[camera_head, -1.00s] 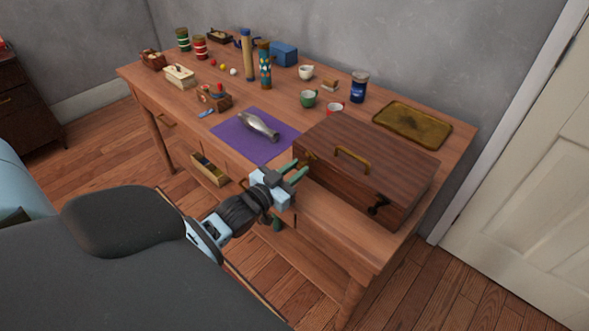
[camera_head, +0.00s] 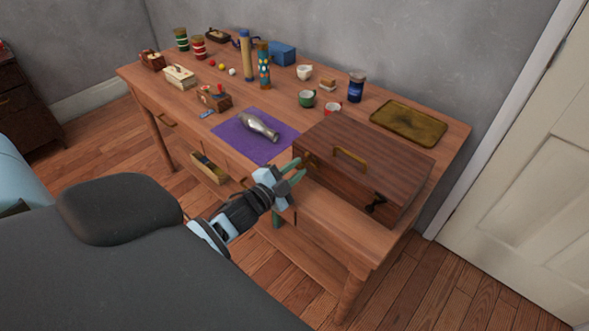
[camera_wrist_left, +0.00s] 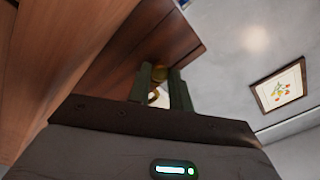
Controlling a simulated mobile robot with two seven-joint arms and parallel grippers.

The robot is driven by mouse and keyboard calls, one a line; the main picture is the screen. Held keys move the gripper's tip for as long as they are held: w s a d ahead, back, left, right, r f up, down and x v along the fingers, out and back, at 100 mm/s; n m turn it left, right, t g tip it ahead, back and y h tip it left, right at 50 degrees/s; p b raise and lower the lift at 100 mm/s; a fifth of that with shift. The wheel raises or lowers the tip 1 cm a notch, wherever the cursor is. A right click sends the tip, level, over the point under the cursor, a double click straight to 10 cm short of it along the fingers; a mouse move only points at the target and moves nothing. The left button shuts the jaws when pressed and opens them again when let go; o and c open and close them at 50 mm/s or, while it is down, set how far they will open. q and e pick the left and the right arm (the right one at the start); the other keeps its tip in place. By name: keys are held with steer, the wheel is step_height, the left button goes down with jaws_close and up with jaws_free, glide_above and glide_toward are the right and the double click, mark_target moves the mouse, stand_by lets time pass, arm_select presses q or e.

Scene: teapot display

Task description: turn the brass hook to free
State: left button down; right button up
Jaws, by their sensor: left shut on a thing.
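A brown wooden case (camera_head: 360,165) with a brass handle (camera_head: 350,155) lies at the front right of the workbench. The small brass hook (camera_head: 309,157) is on the case's front face near its left end. My left gripper (camera_head: 297,169) is at that end, its green fingers pointing at the front face. In the left wrist view, the fingers (camera_wrist_left: 162,75) are shut on the brass hook (camera_wrist_left: 158,72), and a curved brass part (camera_wrist_left: 153,97) shows between them. The fingers partly cover the hook, so its exact angle is unclear. My right gripper is not seen.
A dark latch (camera_head: 377,204) sits on the case's front right. A purple cloth (camera_head: 235,138) with a silvery vessel (camera_head: 260,127) lies left of the case. A brass tray (camera_head: 408,122) is behind it. Cups and jars stand farther back.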

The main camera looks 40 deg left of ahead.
arm_select(q)
steer(key=shift+m, duration=0.9)
steer(key=c, duration=1.3)
jaws_free()
steer(key=shift+s+a, duration=0.15)
steer(key=shift+s, duration=1.8)
steer(key=shift+s+a, duration=0.15)
steer(key=shift+s, duration=1.8)
